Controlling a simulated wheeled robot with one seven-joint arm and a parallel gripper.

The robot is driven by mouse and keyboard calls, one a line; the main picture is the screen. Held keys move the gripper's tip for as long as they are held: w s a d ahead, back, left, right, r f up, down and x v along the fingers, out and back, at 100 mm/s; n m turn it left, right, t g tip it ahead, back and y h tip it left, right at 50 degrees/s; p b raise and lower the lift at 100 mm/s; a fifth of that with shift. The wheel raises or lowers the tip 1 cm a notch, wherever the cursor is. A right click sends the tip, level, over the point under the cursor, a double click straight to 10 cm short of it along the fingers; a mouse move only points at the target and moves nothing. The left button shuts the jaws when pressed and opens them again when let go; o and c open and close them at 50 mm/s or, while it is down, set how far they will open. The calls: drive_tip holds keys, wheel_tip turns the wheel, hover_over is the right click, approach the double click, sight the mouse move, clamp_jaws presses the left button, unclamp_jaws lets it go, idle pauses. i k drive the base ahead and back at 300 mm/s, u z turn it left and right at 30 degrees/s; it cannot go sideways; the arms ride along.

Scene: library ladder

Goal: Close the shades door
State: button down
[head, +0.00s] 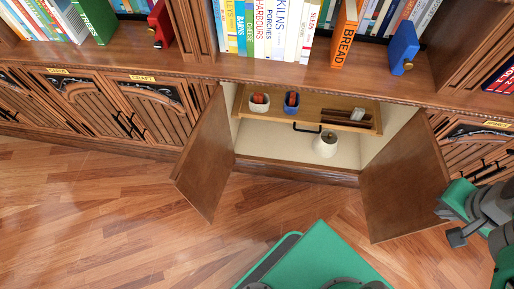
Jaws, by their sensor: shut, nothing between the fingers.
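The cabinet in the middle of the bookcase has two brown wooden doors, both standing open toward me. The left door (207,152) swings out to the left of the opening. The right door (403,180) swings out to the right. No label for shades is readable on either door. Inside the cabinet is a white shade-like object (326,145) on the floor of the compartment, below a wooden drawer (283,112). My gripper (456,237) is at the right edge, beside the outer edge of the right door. It is shut and empty; I cannot tell whether it touches the door.
Labelled closed cabinets (150,110) stand to the left, with more to the right. Books and bookends line the shelf above. The wooden floor (110,215) is clear at left.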

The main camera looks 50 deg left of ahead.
sight(201, 172)
drive_tip(key=z, duration=1.2)
drive_tip(key=k, duration=2.05)
drive_tip(key=u, duration=2.05)
drive_tip(key=i, duration=0.45)
drive_tip(key=z, duration=0.1)
drive_tip(key=k, duration=0.45)
drive_tip(key=u, duration=0.7)
drive_tip(key=i, duration=0.35)
drive_tip(key=u, duration=1.3)
